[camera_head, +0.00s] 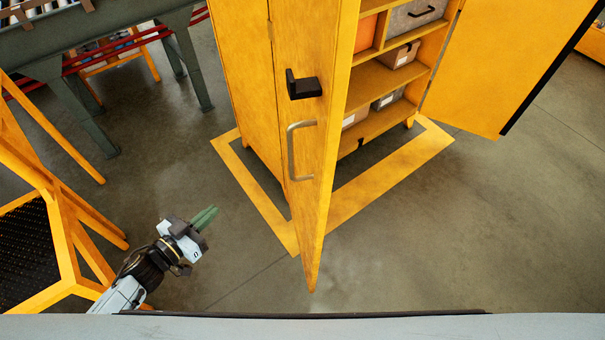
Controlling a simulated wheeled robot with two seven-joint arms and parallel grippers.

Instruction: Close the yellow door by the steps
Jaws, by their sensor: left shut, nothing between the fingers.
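A yellow cabinet (239,80) stands in the middle with two doors swung open. The yellow door (312,190) on the side of the steps juts toward me, with a grey bar handle (292,152) and a black latch (302,85) on the face turned left. The other yellow door (510,60) stands open at the right. The yellow steps (70,235) are at the left edge. My left gripper (207,215) is shut and empty, low over the floor between the steps and the near door, apart from both. My right gripper is not in view.
Boxes (400,56) sit on the cabinet shelves. A yellow line (385,180) on the floor frames the cabinet. A green-legged roller conveyor (95,38) stands at the upper left. The floor is clear right of the near door.

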